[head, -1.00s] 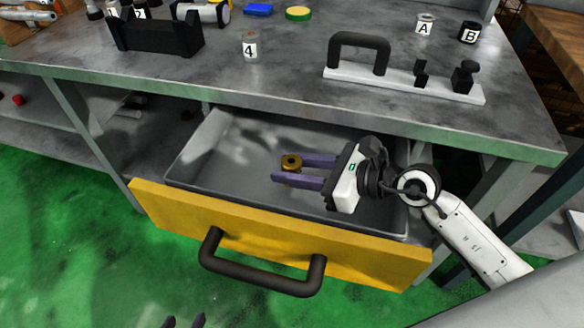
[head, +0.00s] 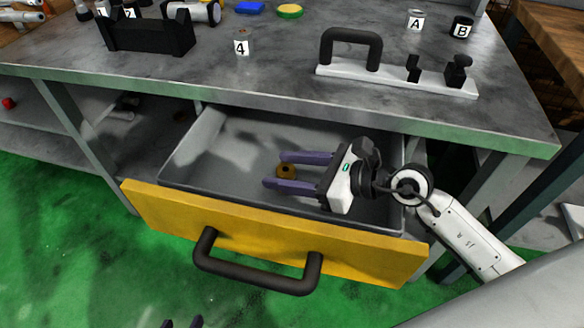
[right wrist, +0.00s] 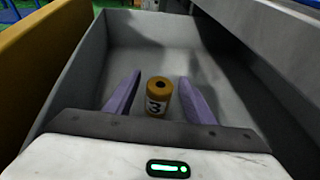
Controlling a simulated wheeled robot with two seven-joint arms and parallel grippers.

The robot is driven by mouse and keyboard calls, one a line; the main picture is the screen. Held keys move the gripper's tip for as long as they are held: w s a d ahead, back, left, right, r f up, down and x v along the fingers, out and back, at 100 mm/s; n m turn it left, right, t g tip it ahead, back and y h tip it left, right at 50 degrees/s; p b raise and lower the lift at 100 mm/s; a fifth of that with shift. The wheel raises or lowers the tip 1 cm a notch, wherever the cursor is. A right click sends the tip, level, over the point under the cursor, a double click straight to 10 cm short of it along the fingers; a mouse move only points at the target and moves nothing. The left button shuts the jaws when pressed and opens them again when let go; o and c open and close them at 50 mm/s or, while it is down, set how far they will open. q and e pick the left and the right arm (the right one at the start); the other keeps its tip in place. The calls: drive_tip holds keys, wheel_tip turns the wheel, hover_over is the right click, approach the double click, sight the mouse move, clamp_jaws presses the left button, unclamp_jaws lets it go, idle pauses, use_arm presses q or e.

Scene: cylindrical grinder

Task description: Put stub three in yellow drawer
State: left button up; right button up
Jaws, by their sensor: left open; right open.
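Stub three (right wrist: 158,97) is a small brown-gold cylinder with a hole in its top and a white label "3". It stands upright inside the open yellow drawer (head: 200,225). It also shows in the head view (head: 286,172). My right gripper (head: 272,170) is open inside the drawer, with one purple finger on each side of the stub; in the right wrist view (right wrist: 157,92) gaps show between fingers and stub. My left gripper (head: 182,323) shows only its fingertips at the bottom edge of the head view, apart and empty, away from the drawer.
The drawer has a black handle (head: 255,272) and a grey tray, otherwise empty. Above it, the tabletop carries stub 4 (head: 241,42), cylinders A (head: 415,20) and B (head: 461,28), a black rack (head: 150,32) and a white plate with a black handle (head: 350,47).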

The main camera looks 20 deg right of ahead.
drive_tip(key=shift+s+d+r+p, duration=0.1)
drive_tip(key=shift+r+p, duration=0.4)
drive_tip(key=shift+r, duration=0.3)
drive_tip(key=v, duration=1.1)
drive_tip(key=shift+s+d, duration=0.2)
drive_tip(key=shift+s, duration=0.05)
drive_tip(key=shift+f, duration=0.1)
